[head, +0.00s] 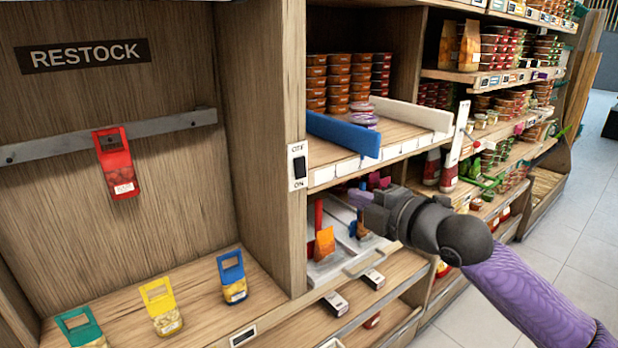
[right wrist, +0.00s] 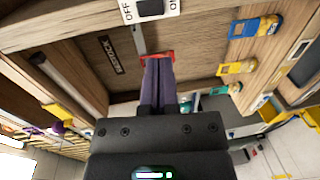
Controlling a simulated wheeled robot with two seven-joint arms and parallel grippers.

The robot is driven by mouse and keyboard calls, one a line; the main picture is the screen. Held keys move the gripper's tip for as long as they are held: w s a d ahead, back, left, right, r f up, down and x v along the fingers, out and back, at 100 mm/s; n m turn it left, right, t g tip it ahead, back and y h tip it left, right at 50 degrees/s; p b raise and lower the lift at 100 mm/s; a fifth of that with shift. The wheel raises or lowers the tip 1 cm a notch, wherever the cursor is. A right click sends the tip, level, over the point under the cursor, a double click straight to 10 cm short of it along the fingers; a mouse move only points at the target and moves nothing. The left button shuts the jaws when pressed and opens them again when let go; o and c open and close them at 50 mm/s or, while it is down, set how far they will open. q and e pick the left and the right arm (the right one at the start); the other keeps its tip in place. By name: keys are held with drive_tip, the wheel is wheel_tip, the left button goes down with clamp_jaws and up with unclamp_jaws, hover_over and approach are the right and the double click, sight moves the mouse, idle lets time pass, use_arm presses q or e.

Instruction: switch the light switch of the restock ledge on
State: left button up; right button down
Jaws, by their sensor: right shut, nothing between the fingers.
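The light switch (head: 298,167) is a white plate with a dark rocker on the front edge of the wooden post beside the restock ledge (head: 200,318). OFF is printed above the rocker and ON below it. I cannot tell which way the rocker is tipped. The switch also shows at the top edge of the right wrist view (right wrist: 150,8), partly cut off. My right gripper (head: 357,197) is shut and empty, right of and lower than the switch, apart from it. Its purple fingers (right wrist: 158,78) lie together in the right wrist view. My left gripper is not in view.
A red pack (head: 117,165) hangs from the metal rail under the RESTOCK sign (head: 85,55). Yellow (head: 161,307), blue (head: 232,277) and green (head: 82,329) packs stand on the ledge. A shelf with blue divider (head: 343,134) and stacked tubs lies right of the switch.

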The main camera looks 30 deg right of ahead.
sight(302, 175)
drive_tip(key=w, duration=0.4)
drive_tip(key=w+f, duration=0.1)
drive_tip(key=w, duration=0.3)
drive_tip(key=w+a, duration=0.1)
drive_tip(key=w, duration=0.4)
drive_tip(key=shift+f, duration=0.35)
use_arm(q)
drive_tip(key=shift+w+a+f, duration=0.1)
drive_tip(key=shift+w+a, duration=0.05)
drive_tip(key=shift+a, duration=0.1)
